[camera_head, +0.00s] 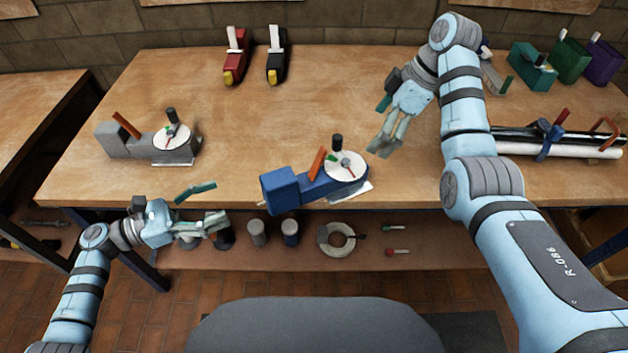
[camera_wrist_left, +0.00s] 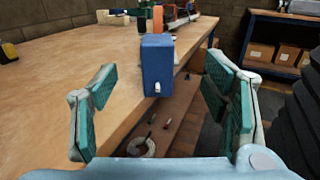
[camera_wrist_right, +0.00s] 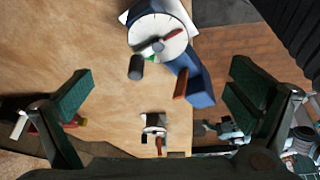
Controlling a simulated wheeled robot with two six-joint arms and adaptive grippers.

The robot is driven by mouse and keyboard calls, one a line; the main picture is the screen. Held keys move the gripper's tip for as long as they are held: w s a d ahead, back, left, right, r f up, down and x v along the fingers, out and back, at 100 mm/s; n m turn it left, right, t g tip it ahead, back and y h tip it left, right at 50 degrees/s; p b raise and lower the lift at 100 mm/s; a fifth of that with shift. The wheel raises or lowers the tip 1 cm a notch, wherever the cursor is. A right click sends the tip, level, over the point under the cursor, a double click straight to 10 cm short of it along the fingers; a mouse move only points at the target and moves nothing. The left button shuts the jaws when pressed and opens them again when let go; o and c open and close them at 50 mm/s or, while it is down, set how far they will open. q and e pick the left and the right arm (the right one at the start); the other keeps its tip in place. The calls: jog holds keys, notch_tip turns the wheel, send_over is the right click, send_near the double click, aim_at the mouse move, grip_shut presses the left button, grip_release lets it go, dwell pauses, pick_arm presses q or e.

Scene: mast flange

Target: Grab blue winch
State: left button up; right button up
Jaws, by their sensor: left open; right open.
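The blue winch (camera_head: 285,190) sits at the front edge of the table, with a white dial, a black knob and an orange lever. Its block end juts over the edge at the left. In the left wrist view its blue end (camera_wrist_left: 157,62) lies ahead, between the fingers but apart from them. In the right wrist view the winch (camera_wrist_right: 200,88) shows with its dial at the top. My left gripper (camera_head: 205,207) is open and empty in front of the table edge, left of the winch. My right gripper (camera_head: 383,125) is open and empty above the table, right of and behind the winch.
A grey winch (camera_head: 140,142) stands on the table at the left. Red (camera_head: 234,62) and black (camera_head: 275,62) tools stand at the back. Coloured blocks and a rack of rods (camera_head: 560,138) are at the right. A lower shelf holds a ring (camera_head: 338,238) and small parts.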

aim_at(276, 179)
pick_arm(q)
jog(key=x, duration=1.4)
jog(key=shift+w+d+f, duration=0.15)
jog(key=shift+w+f, duration=0.05)
jog(key=shift+w, duration=0.15)
pick_arm(e)
jog(key=x, duration=1.4)
jog(key=shift+w+f, duration=0.2)
jog(key=shift+f, duration=0.15)
pick_arm(q)
jog(key=shift+c, duration=0.5)
pick_arm(e)
jog(key=shift+a, duration=0.1)
jog(key=shift+c, duration=0.6)
pick_arm(q)
jog(key=c, duration=1.3)
pick_arm(e)
jog(key=c, duration=1.3)
pick_arm(q)
jog(key=shift+r, duration=0.1)
jog(key=shift+c, duration=0.7)
